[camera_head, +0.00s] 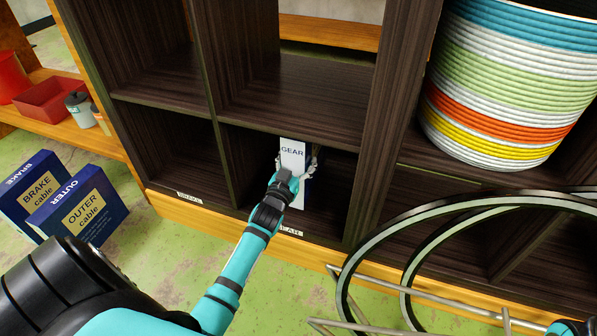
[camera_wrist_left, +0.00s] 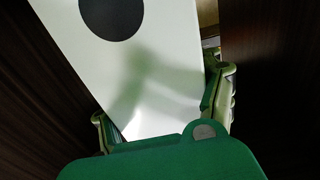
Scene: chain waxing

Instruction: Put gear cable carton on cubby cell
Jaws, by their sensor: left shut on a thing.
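The gear cable carton (camera_head: 293,155), with a white face reading "GEAR", is upright inside the lower middle cell of the dark wooden cubby (camera_head: 290,120). A "GEAR" label (camera_head: 290,231) is on the ledge below that cell. My left gripper (camera_head: 297,172) reaches into the cell and is shut on the carton. In the left wrist view the carton's white face with a black circle (camera_wrist_left: 150,60) is between the green fingers (camera_wrist_left: 165,115). The carton's base is partly hidden by my arm, so I cannot tell whether it touches the cell floor.
Blue brake (camera_head: 38,188) and outer cable (camera_head: 82,213) cartons stand on the floor at left. Wheel rims (camera_head: 405,255) and metal tubes stand in front of the cubby at right. A striped round basket (camera_head: 505,85) sits at upper right. The lower left cell is empty.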

